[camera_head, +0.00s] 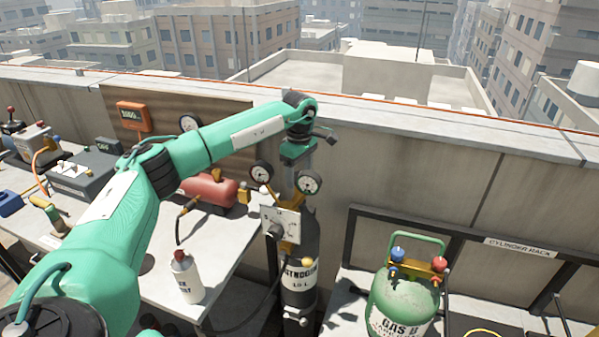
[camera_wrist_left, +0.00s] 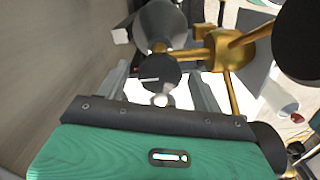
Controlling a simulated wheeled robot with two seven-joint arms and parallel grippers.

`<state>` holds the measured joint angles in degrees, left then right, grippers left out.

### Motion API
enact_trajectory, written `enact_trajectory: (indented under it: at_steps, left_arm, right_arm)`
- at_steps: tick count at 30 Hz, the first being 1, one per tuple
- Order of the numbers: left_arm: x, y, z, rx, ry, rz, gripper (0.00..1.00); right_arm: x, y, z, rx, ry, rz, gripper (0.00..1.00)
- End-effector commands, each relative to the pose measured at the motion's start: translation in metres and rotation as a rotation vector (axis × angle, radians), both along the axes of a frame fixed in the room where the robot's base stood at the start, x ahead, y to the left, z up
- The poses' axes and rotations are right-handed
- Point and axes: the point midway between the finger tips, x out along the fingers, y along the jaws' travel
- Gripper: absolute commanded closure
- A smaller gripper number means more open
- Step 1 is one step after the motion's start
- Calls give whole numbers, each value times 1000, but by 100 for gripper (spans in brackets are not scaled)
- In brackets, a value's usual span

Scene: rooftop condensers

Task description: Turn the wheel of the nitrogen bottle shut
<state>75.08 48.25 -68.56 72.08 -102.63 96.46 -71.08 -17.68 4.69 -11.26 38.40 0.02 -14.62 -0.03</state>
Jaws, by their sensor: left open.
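The nitrogen bottle (camera_head: 312,235) is a dark cylinder with a white label band, standing right of the bench. Brass fittings with two round gauges sit at its top, the left gauge (camera_head: 261,172) and right gauge (camera_head: 310,182). My left gripper (camera_wrist_left: 162,90) is open above the bottle top, pointing down. In the left wrist view, a dark round part (camera_wrist_left: 157,72), which looks like the wheel, lies between the spread fingers. I cannot tell whether they touch it. Brass regulator parts (camera_wrist_left: 230,50) are close beside the right finger. The wheel is hard to make out in the head view.
A white plate (camera_head: 280,226) hangs at the bottle's front. The bench (camera_head: 155,280) holds a white bottle (camera_head: 186,276) and a red tank (camera_head: 208,189). A green gas cylinder (camera_head: 402,297) stands by the cylinder rack (camera_head: 520,247). The parapet wall (camera_head: 425,185) closes off the back.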

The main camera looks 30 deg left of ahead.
Motion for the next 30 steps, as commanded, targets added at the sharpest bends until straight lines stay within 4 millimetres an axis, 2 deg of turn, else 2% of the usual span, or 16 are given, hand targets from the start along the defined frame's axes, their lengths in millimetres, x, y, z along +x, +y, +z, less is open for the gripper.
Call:
enact_trajectory:
  at_steps: [5, 15, 19, 24, 30]
  left_arm:
    - [1, 0, 17, 0, -4, 0, 33]
    - [1, 0, 94, -1, -6, 0, 33]
    - [1, 0, 117, -1, -4, 0, 33]
    - [0, 0, 134, -1, -2, 0, 33]
    - [0, 0, 138, 0, -1, 0, 33]
  right_arm:
    - [2, 0, -4, -1, 1, 1, 64]
    - [25, 3, -8, 2, -22, -1, 64]
    - [25, 2, -8, 0, -17, -2, 64]
    - [24, 1, -8, 0, -16, -2, 64]
    - [26, 1, -7, -1, -19, -2, 64]
